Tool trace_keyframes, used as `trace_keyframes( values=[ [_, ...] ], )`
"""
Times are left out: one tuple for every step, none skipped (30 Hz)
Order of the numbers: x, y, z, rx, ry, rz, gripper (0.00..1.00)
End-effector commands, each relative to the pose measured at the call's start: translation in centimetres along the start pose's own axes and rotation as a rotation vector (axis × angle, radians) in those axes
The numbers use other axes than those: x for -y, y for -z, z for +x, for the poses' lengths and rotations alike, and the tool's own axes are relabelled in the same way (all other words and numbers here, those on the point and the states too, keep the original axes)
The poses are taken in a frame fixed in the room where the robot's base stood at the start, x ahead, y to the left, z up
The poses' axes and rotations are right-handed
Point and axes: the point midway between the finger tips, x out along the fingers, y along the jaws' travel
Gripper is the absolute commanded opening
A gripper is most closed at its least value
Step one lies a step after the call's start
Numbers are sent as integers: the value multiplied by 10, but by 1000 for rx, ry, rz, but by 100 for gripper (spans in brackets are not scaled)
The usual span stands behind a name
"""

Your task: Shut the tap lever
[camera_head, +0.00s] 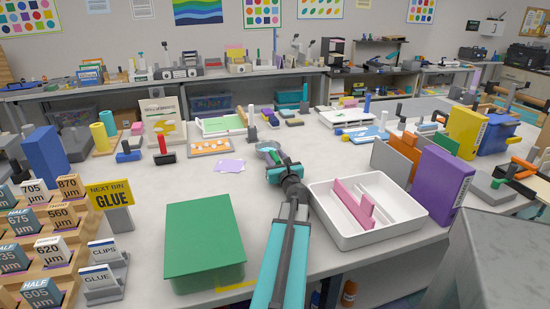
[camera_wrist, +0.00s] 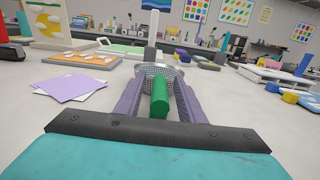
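My gripper (camera_head: 270,152) is over the middle of the white table, its two fingers reaching away from me in the wrist view (camera_wrist: 160,85). A green handle (camera_wrist: 159,102) lies between the fingers and points back toward the palm. A round grey mesh bowl (camera_wrist: 162,72), like a strainer's, sits at its far end, around the fingertips. The fingers appear closed on this green-handled strainer, though the contact is partly hidden. I cannot make out a tap or its lever for certain in either view.
A green bin (camera_head: 204,240) stands left of my arm, and a white tray (camera_head: 408,234) with a pink divided piece stands right. Purple paper sheets (camera_head: 231,165) lie left of the gripper. A purple binder (camera_head: 441,185) stands beside the tray. A grey post (camera_head: 252,125) rises beyond the gripper.

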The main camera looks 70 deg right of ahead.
Motion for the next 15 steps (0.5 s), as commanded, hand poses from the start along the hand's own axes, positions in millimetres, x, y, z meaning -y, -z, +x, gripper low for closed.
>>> trace_keyframes(
  values=[
    [0,0,0,0,0,0,36],
    [0,0,0,0,0,0,36],
    [0,0,0,0,0,0,36],
    [0,-1,0,0,0,0,36],
    [0,-1,0,0,0,0,36],
    [0,-2,0,0,0,0,36],
    [0,-3,0,0,0,0,36],
    [0,-4,0,0,0,0,36],
    [0,-3,-2,0,0,0,36],
    [0,-2,-4,0,0,0,36],
    [0,-2,-6,0,0,0,36],
    [0,-2,-8,0,1,0,36],
    [0,-2,-11,0,1,0,36],
    [0,-2,-13,0,1,0,36],
    [0,-2,-17,0,1,0,36]
  ],
)
